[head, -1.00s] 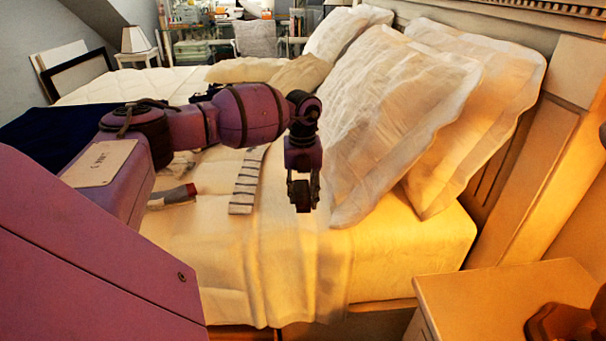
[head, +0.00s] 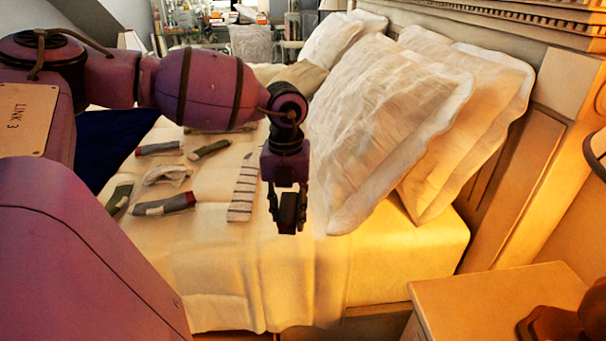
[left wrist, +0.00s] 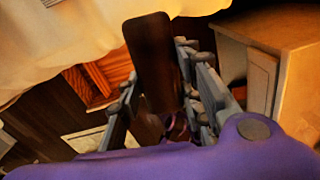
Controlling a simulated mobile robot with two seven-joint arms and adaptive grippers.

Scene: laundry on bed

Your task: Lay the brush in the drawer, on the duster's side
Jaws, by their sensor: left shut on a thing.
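My left gripper (head: 289,222) hangs over the near side of the bed, pointing down, shut on a dark brown brush (head: 290,208). In the left wrist view the brush (left wrist: 152,55) stands out between the fingers as a long dark block; its bristles cannot be made out. Below and left of it, under the bed's edge, is a reddish wooden open compartment that looks like the drawer (left wrist: 112,72), partly hidden by the bedding, a finger and the brush. The brush is apart from it. I cannot see the duster. My right gripper is not in view.
A bedside cabinet (head: 500,296) with a dark lamp base stands at the right. Pillows (head: 395,120) lie by the headboard. Several socks (head: 163,207) and a striped cloth (head: 245,185) lie on the bed. Dark floor (left wrist: 50,115) shows below the gripper.

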